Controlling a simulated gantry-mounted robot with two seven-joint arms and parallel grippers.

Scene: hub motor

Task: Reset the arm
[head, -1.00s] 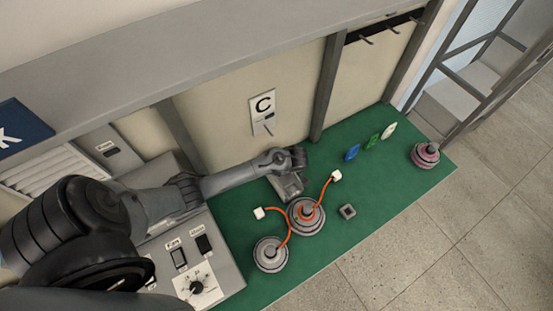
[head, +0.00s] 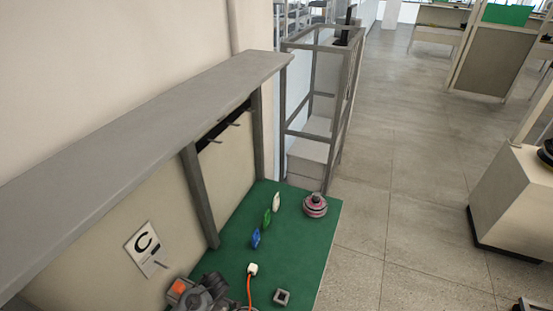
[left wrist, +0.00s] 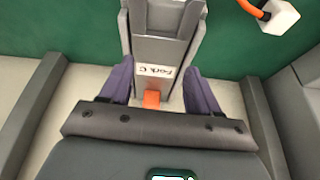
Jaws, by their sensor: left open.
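My left gripper (left wrist: 160,85) is open in the left wrist view, with one dark finger on each side of a grey part labelled "Fork C" (left wrist: 165,50). An orange tab (left wrist: 152,99) sits at the part's near end, between the fingers. I cannot tell whether the fingers touch it. In the head view my left arm's end (head: 207,291) shows only partly at the bottom edge, beside an orange patch (head: 178,288). My right gripper is in neither view.

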